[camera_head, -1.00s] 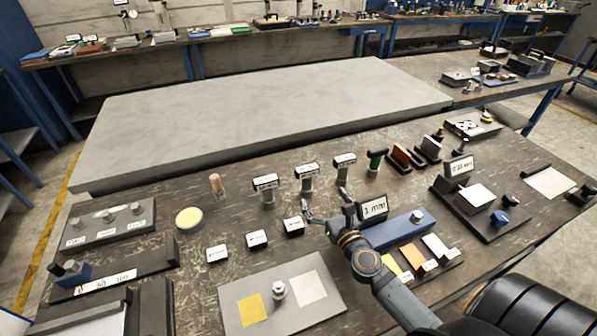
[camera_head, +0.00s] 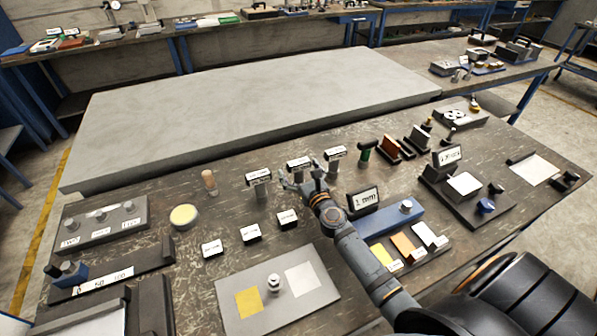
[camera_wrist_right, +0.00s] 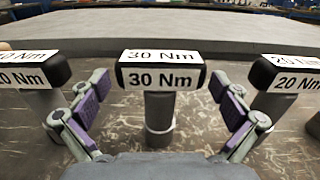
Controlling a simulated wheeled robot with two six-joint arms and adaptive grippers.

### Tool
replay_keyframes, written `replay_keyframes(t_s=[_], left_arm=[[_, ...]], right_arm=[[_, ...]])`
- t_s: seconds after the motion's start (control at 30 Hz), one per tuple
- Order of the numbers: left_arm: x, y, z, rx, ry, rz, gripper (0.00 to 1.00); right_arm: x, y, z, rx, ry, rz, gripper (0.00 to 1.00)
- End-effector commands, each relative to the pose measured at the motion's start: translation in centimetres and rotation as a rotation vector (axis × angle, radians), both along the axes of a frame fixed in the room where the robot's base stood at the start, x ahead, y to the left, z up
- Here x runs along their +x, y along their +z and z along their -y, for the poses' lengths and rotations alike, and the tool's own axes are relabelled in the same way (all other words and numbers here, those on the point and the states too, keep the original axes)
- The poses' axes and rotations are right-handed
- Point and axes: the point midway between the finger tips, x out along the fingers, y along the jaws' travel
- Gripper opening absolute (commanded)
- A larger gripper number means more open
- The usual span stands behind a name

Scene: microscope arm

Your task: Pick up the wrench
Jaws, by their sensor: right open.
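Three upright tools with dark T-shaped heads and grey shafts, which look like torque wrenches, stand in a row: a left one (camera_head: 258,178), a middle one (camera_head: 299,163) and a right one (camera_head: 335,153). In the right wrist view the middle wrench (camera_wrist_right: 160,77) reads "30 Nm", flanked by the left wrench (camera_wrist_right: 30,72) and right wrench (camera_wrist_right: 290,75), both partly cut off. My right gripper (camera_head: 300,175) is open, its purple-padded fingers (camera_wrist_right: 160,92) on both sides of the middle wrench with visible gaps. My left gripper is not in view.
Several small label blocks (camera_head: 250,232) lie in front of the wrenches. A "1 mm" sign (camera_head: 363,201) and a blue block (camera_head: 395,219) stand close to my right forearm. A wooden-handled tool (camera_head: 209,180) is to the left. A large grey slab (camera_head: 250,105) lies behind.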

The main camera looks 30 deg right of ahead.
Motion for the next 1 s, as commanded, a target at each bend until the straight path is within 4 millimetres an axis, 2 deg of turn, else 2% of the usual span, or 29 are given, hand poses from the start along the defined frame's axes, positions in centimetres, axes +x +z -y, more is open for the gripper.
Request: replay_keyframes(t_s=[0.17,0.73,1.0], left_arm=[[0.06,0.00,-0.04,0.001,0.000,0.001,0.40],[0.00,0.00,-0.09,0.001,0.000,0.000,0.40],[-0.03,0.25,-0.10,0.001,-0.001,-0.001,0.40]], right_arm=[[-0.01,-0.05,0.00,0.000,0.000,-0.001,1.00],[-0.04,-0.06,0.01,-0.001,0.000,-0.001,0.24],[-0.01,0.32,0.00,-0.001,0.001,0.001,0.24]])
